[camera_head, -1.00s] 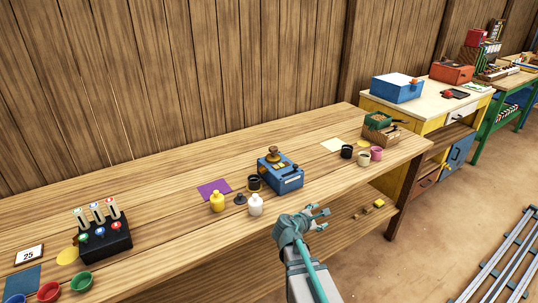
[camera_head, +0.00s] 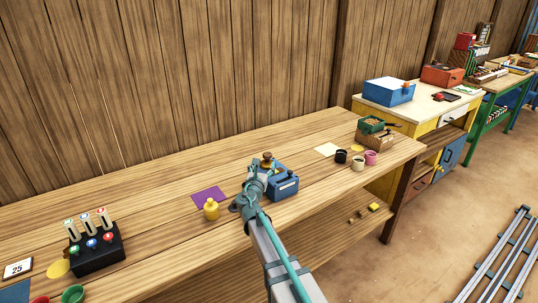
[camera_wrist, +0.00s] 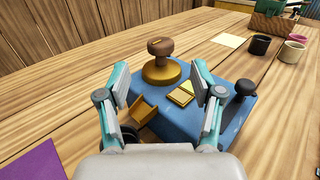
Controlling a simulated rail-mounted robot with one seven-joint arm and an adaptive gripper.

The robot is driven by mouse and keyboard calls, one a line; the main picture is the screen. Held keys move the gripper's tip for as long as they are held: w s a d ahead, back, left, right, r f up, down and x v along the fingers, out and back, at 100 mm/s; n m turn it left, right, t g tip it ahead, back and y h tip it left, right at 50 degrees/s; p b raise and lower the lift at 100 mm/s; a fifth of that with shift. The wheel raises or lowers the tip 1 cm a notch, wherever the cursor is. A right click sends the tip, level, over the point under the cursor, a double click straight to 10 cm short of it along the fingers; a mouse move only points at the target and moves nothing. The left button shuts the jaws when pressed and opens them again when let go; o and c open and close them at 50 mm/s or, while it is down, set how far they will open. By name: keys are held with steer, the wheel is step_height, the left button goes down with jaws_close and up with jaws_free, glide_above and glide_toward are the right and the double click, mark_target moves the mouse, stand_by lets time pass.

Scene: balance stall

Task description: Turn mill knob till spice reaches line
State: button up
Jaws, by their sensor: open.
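The mill is a blue box (camera_head: 287,186) on the wooden bench, partly hidden by my arm in the head view. In the wrist view its blue top (camera_wrist: 210,115) carries a brown knob (camera_wrist: 160,46) on a round brass base, a small yellow block, a tan chute-like piece (camera_wrist: 143,110) and a black ball-topped lever (camera_wrist: 245,88). My gripper (camera_wrist: 158,82) is open and empty over the near side of the mill, its fingers apart with the knob beyond and between them. It also shows in the head view (camera_head: 258,168). I cannot make out any spice or line.
Several cups (camera_head: 357,164) stand to the right, near a wooden crate (camera_head: 372,134). A black rack with tubes (camera_head: 97,250) is at the left. Bench between rack and bottle is clear.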

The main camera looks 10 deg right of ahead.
mark_target(267, 153)
steer(key=p+x, duration=0.1)
steer(key=x, duration=0.8)
steer(key=shift+c, duration=0.2)
steer(key=c, duration=1.1)
steer(key=shift+m+h+p, duration=0.35)
steer(key=shift+m+h, duration=0.05)
steer(key=shift+h, duration=0.2)
steer(key=shift+w+a+m+g+h+p, duration=0.1)
steer(key=shift+m+g+h+p, duration=0.05)
steer(key=shift+m+g+h, duration=0.4)
steer(key=shift+w+m+g+h+p, duration=0.15)
steer(key=shift+m+g+h, duration=0.2)
steer(key=shift+h, duration=0.3)
steer(key=m+g+h, duration=0.3)
steer(key=g+h, duration=0.1)
steer(key=shift+m+p, duration=0.3)
steer(key=shift+m, duration=0.1)
steer(key=m+g+h+p, duration=0.1)
steer(key=m+g+h, duration=0.1)
steer(key=m+g, duration=0.1)
steer(key=shift+g+h, duration=0.4)
steer(key=shift+g, duration=0.4)
steer(key=shift+s+m+g+h+p, duration=0.15)
steer(key=shift+m+g+h+p, duration=0.25)
steer(key=shift+m+g, duration=1)
